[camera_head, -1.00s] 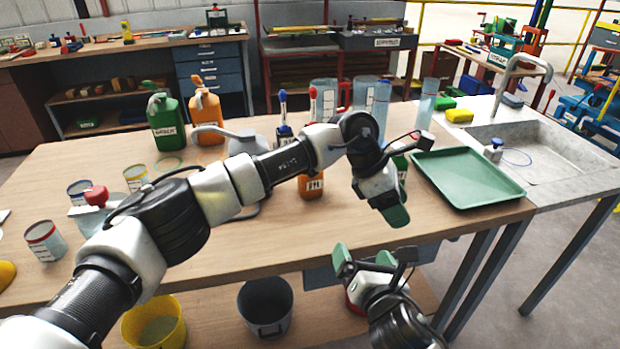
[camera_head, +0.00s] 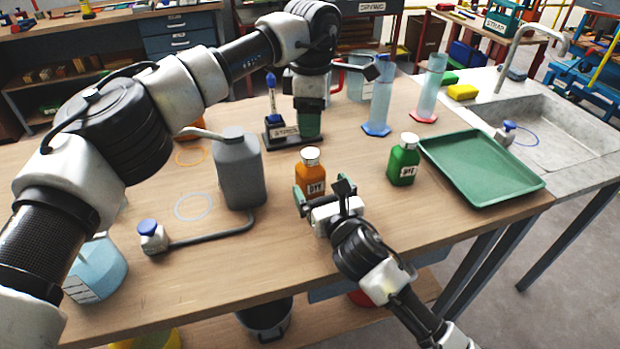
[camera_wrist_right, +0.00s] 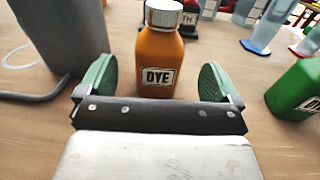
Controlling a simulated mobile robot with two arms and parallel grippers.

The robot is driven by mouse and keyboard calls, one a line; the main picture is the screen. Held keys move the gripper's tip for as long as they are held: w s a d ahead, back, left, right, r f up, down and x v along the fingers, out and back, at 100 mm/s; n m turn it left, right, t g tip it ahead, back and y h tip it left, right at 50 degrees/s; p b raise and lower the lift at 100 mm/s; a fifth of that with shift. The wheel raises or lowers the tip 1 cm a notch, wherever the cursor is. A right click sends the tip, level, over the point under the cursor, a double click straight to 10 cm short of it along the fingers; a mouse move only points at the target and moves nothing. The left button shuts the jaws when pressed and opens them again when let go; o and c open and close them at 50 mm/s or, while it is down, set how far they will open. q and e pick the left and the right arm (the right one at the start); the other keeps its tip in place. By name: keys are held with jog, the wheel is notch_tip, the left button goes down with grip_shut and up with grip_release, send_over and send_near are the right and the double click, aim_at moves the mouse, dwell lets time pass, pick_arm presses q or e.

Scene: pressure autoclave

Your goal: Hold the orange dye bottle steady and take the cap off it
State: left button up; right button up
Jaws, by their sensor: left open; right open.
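The orange dye bottle (camera_head: 311,174) stands upright on the table with its white cap (camera_head: 309,156) on. In the right wrist view the orange bottle (camera_wrist_right: 158,62) stands just beyond and between the two open green fingers, its grey-white cap (camera_wrist_right: 163,14) near the top edge. My right gripper (camera_head: 322,190) is open, low in front of the bottle; I see a gap to each side of it. My left gripper (camera_head: 309,122) is higher, behind and above the bottle, pointing down; it is open and apart from the cap. Its fingers overlap from the head camera's side.
A green dye bottle (camera_head: 404,162) stands to the right, beside a green tray (camera_head: 480,168). A grey jug (camera_head: 238,170) with a long spout stands to the left. A marker stand (camera_head: 280,134) and blue cylinders (camera_head: 381,100) are behind.

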aim_at(310, 171)
pick_arm(q)
jog(key=shift+w+a+f, duration=0.15)
jog(key=shift+w, duration=0.1)
pick_arm(e)
jog(key=x, duration=0.5)
jog(key=shift+f, duration=0.1)
pick_arm(q)
jog(key=shift+s, duration=0.15)
pick_arm(e)
jog(key=shift+w+a, duration=0.2)
jog(key=shift+w, duration=0.25)
jog(key=shift+w+a, duration=0.1)
jog(key=shift+w, duration=0.1)
